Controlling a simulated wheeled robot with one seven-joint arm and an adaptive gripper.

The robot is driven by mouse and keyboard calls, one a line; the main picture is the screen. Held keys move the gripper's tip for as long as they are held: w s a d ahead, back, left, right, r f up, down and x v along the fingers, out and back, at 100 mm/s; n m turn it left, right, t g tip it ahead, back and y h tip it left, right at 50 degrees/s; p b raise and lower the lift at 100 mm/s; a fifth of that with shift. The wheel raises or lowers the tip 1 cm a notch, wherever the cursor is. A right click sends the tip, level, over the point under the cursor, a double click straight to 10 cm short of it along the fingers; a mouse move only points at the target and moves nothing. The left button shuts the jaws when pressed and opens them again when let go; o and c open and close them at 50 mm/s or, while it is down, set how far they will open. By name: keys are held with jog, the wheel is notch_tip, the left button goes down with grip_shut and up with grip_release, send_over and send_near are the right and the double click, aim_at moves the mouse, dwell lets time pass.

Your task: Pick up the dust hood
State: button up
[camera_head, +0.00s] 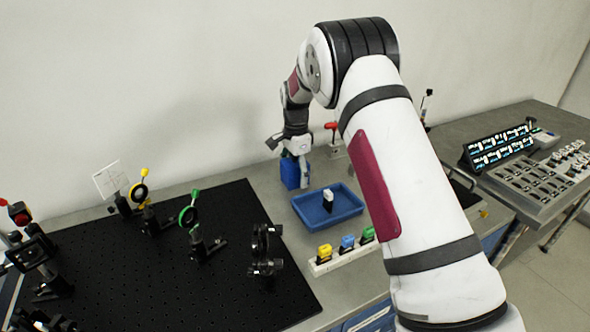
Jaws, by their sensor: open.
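A blue box-shaped thing (290,174) stands on the grey bench near the wall, behind the blue tray. It may be the dust hood, but I cannot tell for sure. My gripper (288,161) is open, close above and in front of this blue thing, and partly covers it. One finger shows at its left and the other hangs down at its right side. I cannot tell whether they touch it.
A blue tray (350,208) holds a small white-and-dark block (328,197). A white strip (321,270) carries yellow, blue and green blocks. A black optical board (150,285) with several mounts fills the left. A control console (545,178) stands at right.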

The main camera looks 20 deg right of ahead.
jog(key=c, duration=1.1)
jog(key=shift+c, duration=0.3)
